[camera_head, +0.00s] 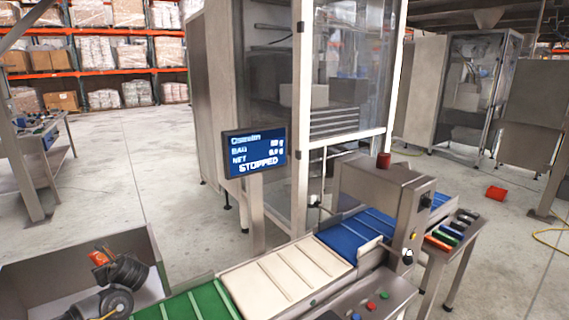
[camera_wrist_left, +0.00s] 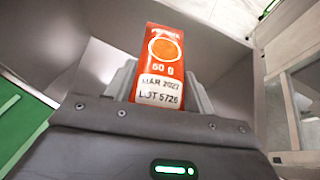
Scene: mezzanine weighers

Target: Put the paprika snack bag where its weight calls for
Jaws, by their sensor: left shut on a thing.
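The paprika snack bag (camera_wrist_left: 165,55) is a small orange-red packet. In the left wrist view its face reads 60 g, MAR 2027 and LOT 5726. My left gripper (camera_wrist_left: 160,92) is shut on it; the bag stands out between the fingers. In the head view the bag (camera_head: 98,258) shows as a small orange patch at my dark left gripper (camera_head: 112,262), over a grey open-topped bin (camera_head: 30,268) at lower left. A blue screen (camera_head: 255,150) shows BAG and NET lines, digits too small to read surely, and STOPPED. My right gripper is not in view.
A conveyor runs from a green belt (camera_head: 190,304) through a cream belt (camera_head: 285,272) to a blue belt (camera_head: 345,240) under a steel housing (camera_head: 385,195). Coloured buttons (camera_head: 371,306) sit in front. A side stand (camera_head: 437,262) holds coloured items. A red container (camera_head: 496,193) lies on the floor.

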